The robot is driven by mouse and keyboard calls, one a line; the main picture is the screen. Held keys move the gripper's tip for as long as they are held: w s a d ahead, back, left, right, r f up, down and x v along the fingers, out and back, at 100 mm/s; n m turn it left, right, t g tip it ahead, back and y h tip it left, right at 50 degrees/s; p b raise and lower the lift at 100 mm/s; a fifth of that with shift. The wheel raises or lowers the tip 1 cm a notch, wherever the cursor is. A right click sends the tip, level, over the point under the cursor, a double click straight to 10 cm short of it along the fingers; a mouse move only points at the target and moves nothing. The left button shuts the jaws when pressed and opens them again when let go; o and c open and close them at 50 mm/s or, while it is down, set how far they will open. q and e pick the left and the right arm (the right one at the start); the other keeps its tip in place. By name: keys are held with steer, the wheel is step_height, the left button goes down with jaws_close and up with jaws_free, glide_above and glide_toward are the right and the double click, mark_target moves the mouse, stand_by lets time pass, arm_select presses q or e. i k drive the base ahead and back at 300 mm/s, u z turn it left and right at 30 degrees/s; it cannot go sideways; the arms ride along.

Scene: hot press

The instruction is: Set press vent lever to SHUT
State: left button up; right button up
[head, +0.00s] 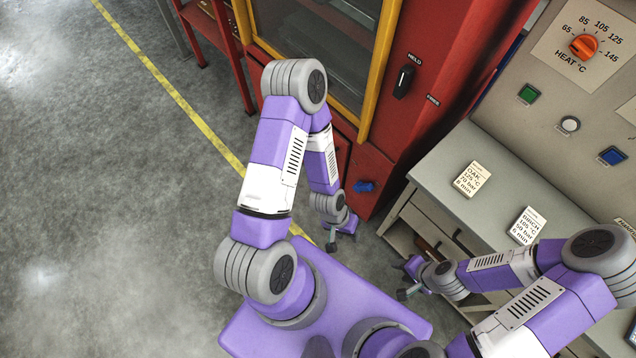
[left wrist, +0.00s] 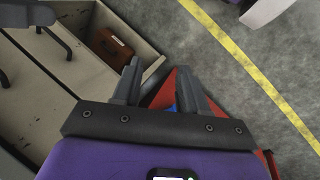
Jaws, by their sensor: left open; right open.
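The red press (head: 437,70) stands at the upper middle of the head view. A small blue lever (head: 363,186) sticks out low on its front; I take it for the vent lever, but I can read no label or position there. In the left wrist view, a bit of blue (left wrist: 171,108) shows on red, mostly hidden behind a finger. My left gripper (head: 342,238) is open and empty, apart from the blue lever and below it in the picture; its two fingers (left wrist: 158,82) show spread. My right gripper (head: 404,279) is open and empty near the grey cabinet.
A black switch (head: 403,82) marked HELD and FREE sits on the press. A grey cabinet (head: 440,165) with drawers carries two cards. An open drawer holds a brown object (left wrist: 110,47). A control panel (head: 545,95) has an orange HEAT dial (head: 583,47). Floor at left is clear.

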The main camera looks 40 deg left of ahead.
mark_target(360, 186)
steer(key=z, duration=0.8)
steer(key=k, duration=1)
steer(key=u, duration=1.45)
steer(key=i, duration=0.95)
